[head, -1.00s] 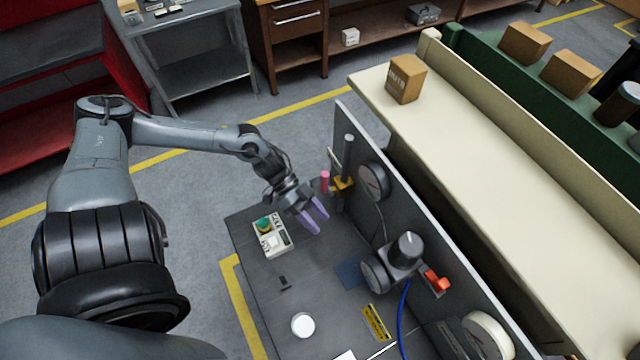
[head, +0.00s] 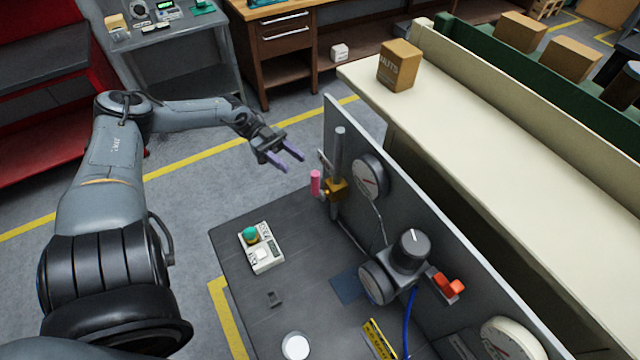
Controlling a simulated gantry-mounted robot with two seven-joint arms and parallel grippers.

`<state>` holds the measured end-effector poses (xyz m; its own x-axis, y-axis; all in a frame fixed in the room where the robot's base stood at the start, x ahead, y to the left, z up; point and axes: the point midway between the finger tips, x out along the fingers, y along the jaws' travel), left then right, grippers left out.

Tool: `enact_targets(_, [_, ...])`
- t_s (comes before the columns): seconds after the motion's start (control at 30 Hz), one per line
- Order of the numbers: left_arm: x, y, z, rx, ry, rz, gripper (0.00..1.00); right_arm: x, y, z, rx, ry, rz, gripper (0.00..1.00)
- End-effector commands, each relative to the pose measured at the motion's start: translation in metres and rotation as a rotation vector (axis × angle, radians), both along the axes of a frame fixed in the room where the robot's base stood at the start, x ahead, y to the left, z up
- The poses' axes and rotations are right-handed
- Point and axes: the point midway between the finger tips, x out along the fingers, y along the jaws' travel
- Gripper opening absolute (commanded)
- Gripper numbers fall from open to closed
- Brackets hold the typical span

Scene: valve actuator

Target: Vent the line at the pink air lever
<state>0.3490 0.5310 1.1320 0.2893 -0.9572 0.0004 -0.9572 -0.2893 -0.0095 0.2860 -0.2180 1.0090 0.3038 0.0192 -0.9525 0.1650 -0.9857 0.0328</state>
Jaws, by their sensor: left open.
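The pink air lever (head: 315,183) stands upright beside a yellow valve body (head: 336,189) on a grey vertical pipe (head: 338,150), at the far left end of the grey panel. My left gripper (head: 291,163) is open and empty. In the picture it is up and to the left of the pink lever, apart from it, with its purple fingers pointing right and slightly down. My right gripper does not show in the head view.
The bench top (head: 305,235) carries a control box (head: 261,249) with a green button, and a white round knob (head: 296,345). A round gauge (head: 369,176), a grey actuator (head: 408,250) and a red handle (head: 448,285) are along the panel.

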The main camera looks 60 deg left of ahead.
Motion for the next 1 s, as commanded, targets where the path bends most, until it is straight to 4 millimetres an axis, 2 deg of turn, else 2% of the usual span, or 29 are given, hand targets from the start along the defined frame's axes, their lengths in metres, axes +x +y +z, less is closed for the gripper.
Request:
enact_targets(0.3, [0.013, -0.045, 0.004, -0.004, -0.002, -0.002, 0.46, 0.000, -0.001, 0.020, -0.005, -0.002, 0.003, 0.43])
enact_targets(0.6, [0.025, -0.084, 0.002, -0.002, -0.002, -0.002, 0.46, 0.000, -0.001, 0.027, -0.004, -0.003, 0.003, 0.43])
enact_targets(0.8, [0.029, -0.096, 0.001, 0.000, 0.000, -0.001, 0.46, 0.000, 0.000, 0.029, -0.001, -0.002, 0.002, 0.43])
enact_targets(1.0, [0.029, -0.098, 0.001, 0.000, 0.000, -0.001, 0.46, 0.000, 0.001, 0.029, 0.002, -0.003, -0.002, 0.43])
